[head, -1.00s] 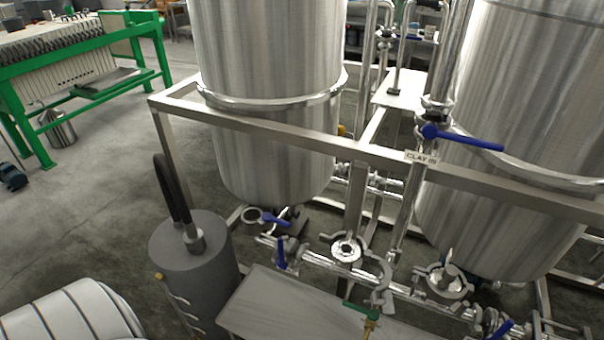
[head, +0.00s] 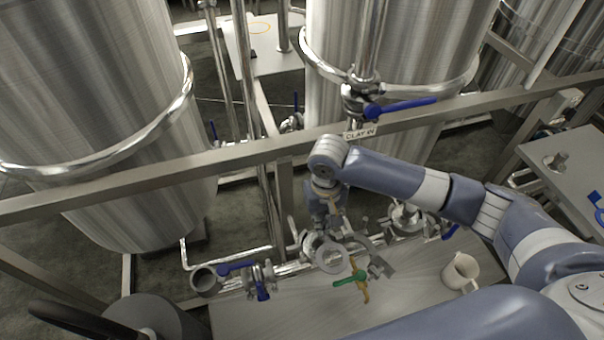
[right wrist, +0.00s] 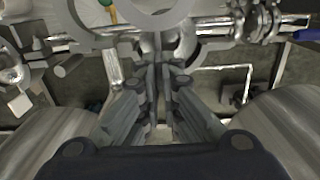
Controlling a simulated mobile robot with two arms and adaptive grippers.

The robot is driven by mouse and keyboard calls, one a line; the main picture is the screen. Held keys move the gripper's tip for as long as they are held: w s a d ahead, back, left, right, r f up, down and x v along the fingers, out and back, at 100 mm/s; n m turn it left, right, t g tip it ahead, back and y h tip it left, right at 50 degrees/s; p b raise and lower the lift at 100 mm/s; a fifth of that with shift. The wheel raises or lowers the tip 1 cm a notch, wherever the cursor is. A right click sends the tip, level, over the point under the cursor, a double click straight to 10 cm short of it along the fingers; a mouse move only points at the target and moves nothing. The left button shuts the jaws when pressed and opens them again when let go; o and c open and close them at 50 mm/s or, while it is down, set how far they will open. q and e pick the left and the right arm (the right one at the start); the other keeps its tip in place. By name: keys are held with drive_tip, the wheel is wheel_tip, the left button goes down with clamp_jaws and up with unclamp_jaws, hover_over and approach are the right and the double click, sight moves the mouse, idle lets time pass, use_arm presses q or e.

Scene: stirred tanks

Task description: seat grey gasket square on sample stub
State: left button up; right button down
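My right gripper (head: 322,234) reaches down over the pipework in the head view. Its fingers (right wrist: 160,76) are close together in the right wrist view, and the grey gasket (right wrist: 150,27) shows at their tips. The gasket also shows in the head view (head: 318,263) as a flat grey ring, just below the fingers. The ring is held close to the pipe run; I cannot tell whether it touches the sample stub. The stub is mostly hidden by the ring and fingers. A loose-looking open clamp (head: 380,266) is right of the ring. My left gripper is out of view.
A pale mug-like cup (head: 460,270) stands on the grey bench (head: 420,300). A frame rail (head: 230,160) and steel tanks (head: 110,110) lie behind. A blue-handled valve (head: 262,285) is left.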

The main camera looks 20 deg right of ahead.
drive_tip(key=w+a+r+p, duration=0.2)
drive_tip(key=w+r+p, duration=0.2)
drive_tip(key=w+r, duration=0.15)
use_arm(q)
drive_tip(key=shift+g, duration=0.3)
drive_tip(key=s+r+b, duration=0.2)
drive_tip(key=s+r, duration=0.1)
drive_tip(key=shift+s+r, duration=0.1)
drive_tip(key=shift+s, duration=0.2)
use_arm(e)
wheel_tip(320, 180, down, 7)
drive_tip(key=shift+w+d, duration=0.2)
drive_tip(key=shift+w, duration=0.1)
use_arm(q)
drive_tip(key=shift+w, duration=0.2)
